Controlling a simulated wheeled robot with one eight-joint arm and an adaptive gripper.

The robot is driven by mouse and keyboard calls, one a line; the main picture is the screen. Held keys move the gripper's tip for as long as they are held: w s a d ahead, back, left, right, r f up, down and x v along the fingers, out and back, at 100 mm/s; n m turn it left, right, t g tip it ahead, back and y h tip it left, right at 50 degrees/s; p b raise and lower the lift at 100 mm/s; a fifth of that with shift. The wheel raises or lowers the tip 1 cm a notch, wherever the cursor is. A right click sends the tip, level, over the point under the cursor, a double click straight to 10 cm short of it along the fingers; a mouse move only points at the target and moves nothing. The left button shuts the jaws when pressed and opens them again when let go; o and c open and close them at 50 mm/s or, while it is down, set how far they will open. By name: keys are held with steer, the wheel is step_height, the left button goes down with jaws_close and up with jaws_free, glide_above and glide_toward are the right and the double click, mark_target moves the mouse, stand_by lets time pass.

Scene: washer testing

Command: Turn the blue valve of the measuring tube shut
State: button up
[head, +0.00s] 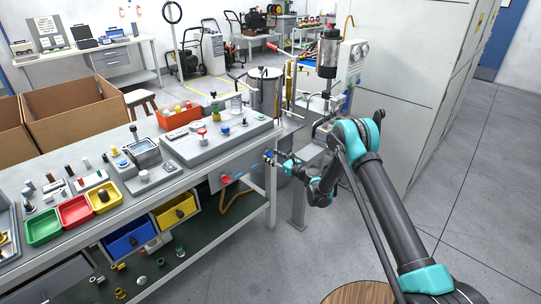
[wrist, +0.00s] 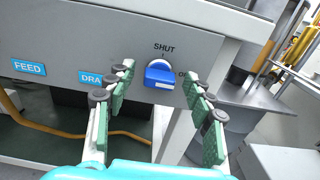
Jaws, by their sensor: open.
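The blue valve (wrist: 158,72) is on the grey front panel under the bench top in the wrist view. It is a blue knob on a pale round base, below the word SHUT. A second word at its right is partly hidden by a finger. My gripper (wrist: 157,76) is open, with one green-padded finger on each side of the valve; I cannot tell whether they touch it.
Blue FEED (wrist: 29,68) and DRAIN (wrist: 90,78) labels are left of the valve. An orange hose (wrist: 60,130) hangs below. A red knob (head: 226,179) is farther left on the panel. A metal tank (head: 265,92) stands behind the bench end. Floor to the right is clear.

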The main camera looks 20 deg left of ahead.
steer(key=c, duration=1.2)
steer(key=shift+o, duration=0.2)
steer(key=n, duration=0.4)
steer(key=shift+s, duration=0.1)
steer(key=n, duration=0.4)
steer(key=shift+f+n, duration=0.1)
steer(key=shift+n, duration=0.2)
steer(key=shift+s+f+n, duration=0.1)
steer(key=shift+n, duration=4.4)
